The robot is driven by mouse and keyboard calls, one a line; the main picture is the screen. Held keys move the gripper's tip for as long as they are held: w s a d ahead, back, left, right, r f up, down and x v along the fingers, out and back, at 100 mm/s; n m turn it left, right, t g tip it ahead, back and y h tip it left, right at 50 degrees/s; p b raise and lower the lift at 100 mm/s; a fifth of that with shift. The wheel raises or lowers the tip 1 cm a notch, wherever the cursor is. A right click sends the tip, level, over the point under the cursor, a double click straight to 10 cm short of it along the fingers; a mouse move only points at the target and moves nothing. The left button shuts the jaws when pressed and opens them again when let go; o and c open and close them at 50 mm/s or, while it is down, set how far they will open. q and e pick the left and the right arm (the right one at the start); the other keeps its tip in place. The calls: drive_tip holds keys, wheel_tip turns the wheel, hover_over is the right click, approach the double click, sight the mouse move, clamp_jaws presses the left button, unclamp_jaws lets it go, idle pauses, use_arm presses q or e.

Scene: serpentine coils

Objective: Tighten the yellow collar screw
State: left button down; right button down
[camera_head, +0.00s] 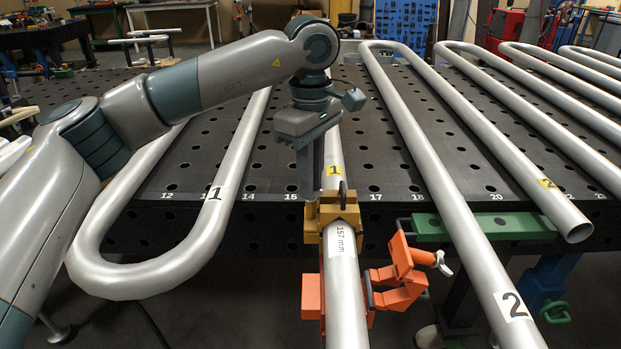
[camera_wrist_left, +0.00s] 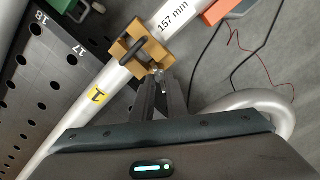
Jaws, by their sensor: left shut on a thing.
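The yellow collar (camera_head: 346,213) is clamped around the silver tube marked "1" and "157 mm", just off the front edge of the perforated table. In the left wrist view the collar (camera_wrist_left: 133,62) shows a dark bar across its top and a small metal collar screw (camera_wrist_left: 157,72) on its side. My left gripper (camera_head: 307,196) reaches down beside the collar. Its fingertips (camera_wrist_left: 160,84) are shut on the screw, which they mostly hide. My right gripper is not in view.
An orange clamp (camera_head: 399,275) with a side handle sits on the tube just below the collar. The dark perforated table (camera_head: 270,175) carries several serpentine tubes, with a "2" tube (camera_head: 447,205) to the right. A green clamp (camera_head: 487,228) is at the table edge.

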use_arm(q)
drive_tip(key=shift+w+r, duration=0.1)
drive_tip(key=shift+r, duration=0.05)
idle(0.4)
drive_tip(key=c, duration=1.7)
unclamp_jaws()
